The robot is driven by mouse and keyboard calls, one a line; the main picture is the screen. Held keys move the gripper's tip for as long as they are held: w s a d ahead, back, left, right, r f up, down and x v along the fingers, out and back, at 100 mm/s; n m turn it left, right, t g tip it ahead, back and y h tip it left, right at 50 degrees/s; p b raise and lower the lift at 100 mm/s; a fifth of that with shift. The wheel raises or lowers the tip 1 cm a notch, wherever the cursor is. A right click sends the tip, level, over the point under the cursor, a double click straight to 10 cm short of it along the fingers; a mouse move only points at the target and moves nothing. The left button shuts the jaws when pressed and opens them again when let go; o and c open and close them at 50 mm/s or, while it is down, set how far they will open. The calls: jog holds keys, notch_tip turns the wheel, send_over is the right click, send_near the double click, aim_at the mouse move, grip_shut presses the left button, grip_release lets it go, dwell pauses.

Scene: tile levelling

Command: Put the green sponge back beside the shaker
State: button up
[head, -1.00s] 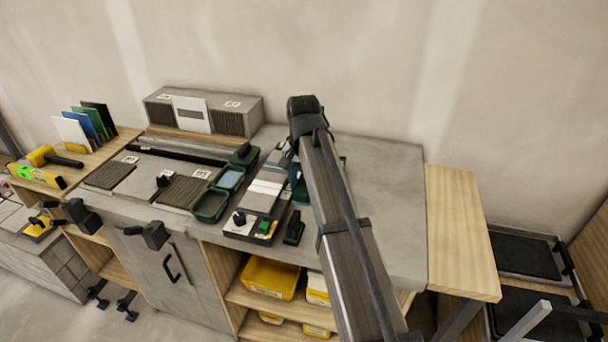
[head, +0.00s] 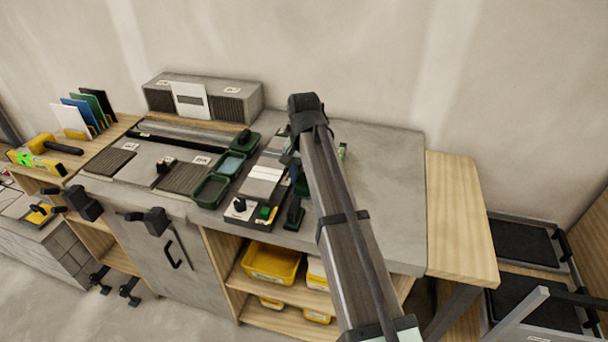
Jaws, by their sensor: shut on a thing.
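My arm reaches from the bottom of the head view to a dark joint above the grey worktop. It blocks the view of my gripper's fingers and anything between them. A small bright green block (head: 267,213), perhaps the sponge, lies at the front end of a dark tray. Beside it, on a white patch, is a black knobbed object (head: 240,204). I cannot tell whether either is the sponge or the shaker. Another small green and white piece (head: 342,151) shows just right of my arm.
Green-rimmed trays (head: 210,190) stand left of the dark tray, and a dark upright block (head: 294,214) stands to its right. A grey box (head: 245,98) stands at the back. The worktop (head: 385,195) right of my arm is clear. Yellow bins (head: 271,262) sit below.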

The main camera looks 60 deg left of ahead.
jog(key=shift+f, duration=1.35)
dwell(0.3)
jog(key=o, duration=1.4)
jog(key=shift+a+r, duration=0.1)
jog(key=shift+s+r, duration=0.1)
jog(key=shift+r, duration=3.8)
